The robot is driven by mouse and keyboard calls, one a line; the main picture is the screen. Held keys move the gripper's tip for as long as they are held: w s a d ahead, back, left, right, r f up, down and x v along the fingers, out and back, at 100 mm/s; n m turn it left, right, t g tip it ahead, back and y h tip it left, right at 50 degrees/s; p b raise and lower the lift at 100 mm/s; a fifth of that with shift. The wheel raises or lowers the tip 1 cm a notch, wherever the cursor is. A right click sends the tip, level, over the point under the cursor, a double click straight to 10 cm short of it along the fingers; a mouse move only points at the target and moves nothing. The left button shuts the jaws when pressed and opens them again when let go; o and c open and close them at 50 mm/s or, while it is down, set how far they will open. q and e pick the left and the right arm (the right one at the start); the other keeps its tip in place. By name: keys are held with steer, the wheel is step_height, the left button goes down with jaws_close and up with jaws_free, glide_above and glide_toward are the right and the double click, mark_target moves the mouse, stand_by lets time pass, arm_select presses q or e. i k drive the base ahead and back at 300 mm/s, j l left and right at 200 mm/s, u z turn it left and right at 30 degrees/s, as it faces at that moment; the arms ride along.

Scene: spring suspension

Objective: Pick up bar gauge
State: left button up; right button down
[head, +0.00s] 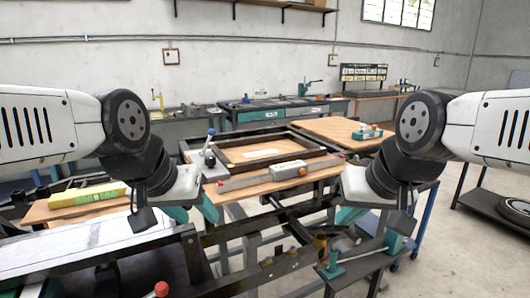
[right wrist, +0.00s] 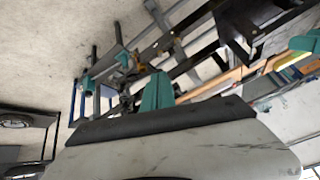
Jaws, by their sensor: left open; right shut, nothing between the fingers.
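A long grey bar with a pale block on it, which looks like the bar gauge (head: 250,180), lies along the front edge of a wooden-topped workbench (head: 232,195) in the middle of the head view. My left gripper (head: 192,212) is open, with teal fingers, in front of the bench and to the left of the bar, apart from it. My right gripper (head: 349,215) is shut and empty, to the right of the bar and nearer to me. Its teal fingers also show in the right wrist view (right wrist: 157,94). I cannot make out the bar there for certain.
A dark rectangular frame (head: 300,147) lies behind the bar. A yellow-green bar (head: 88,195) lies at the left. Dark metal framework (head: 250,272) with a teal clamp (head: 330,265) stands in front.

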mark_target(282, 171)
steer(key=i+l+u, duration=0.1)
steer(key=l+u, duration=0.2)
steer(key=i+l+u, duration=0.1)
steer(key=l+u, duration=0.45)
steer(key=i+l, duration=0.05)
